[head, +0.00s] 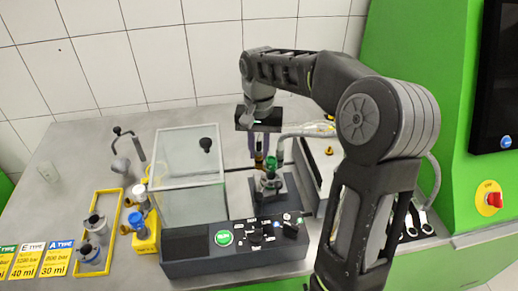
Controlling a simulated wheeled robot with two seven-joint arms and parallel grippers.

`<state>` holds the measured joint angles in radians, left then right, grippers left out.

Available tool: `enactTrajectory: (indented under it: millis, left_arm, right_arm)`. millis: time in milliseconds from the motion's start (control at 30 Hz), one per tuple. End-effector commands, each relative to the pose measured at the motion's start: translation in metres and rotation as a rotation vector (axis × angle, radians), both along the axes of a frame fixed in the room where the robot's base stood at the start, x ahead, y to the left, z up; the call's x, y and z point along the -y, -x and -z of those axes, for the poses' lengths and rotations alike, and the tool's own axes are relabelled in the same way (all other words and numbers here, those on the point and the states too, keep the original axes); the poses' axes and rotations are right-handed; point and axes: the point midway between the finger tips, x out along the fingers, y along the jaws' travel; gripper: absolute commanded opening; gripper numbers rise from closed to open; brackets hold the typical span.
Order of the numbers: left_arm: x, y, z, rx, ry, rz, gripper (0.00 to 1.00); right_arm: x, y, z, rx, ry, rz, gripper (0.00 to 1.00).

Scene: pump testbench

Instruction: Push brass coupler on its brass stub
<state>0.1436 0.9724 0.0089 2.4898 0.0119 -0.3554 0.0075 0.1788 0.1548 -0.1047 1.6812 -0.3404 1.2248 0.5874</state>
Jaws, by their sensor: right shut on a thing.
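My right gripper (262,148) reaches down from above, behind the control box and to the right of the clear case. Its fingers are shut on a small, brass-coloured piece (259,158), which looks like the brass coupler. A green fitting (271,162) is close beside it on the right. Both are above the small dark pump unit (269,185). The brass stub cannot be made out, and whether the coupler touches anything below is too small to tell. My left gripper is not in view.
A clear case (187,180) stands left of the pump unit. The control box (235,243) with a green button (224,238) lies in front. A yellow tray (96,262) with grey parts is at the left. A grey hose (302,131) runs close on the right.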

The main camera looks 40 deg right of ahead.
Motion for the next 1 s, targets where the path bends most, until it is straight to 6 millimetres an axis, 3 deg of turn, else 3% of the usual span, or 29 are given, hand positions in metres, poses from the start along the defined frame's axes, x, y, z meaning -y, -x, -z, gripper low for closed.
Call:
enactTrajectory:
  millis: [467,500,800,1000]
  left_arm:
    - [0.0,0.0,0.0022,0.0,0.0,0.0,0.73]
    - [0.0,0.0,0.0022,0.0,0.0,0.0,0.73]
    - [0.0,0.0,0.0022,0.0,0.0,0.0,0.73]
    - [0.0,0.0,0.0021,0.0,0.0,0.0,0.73]
  right_arm:
    - [-0.0001,0.0002,0.0042,-0.001,0.0,0.0,0.0]
    - [-0.0001,0.0003,0.0042,-0.001,0.0,0.0,0.21]
    - [0.0006,0.0007,0.004,-0.002,0.001,0.001,0.46]
    - [0.0019,0.0016,0.004,-0.004,0.003,0.002,0.46]
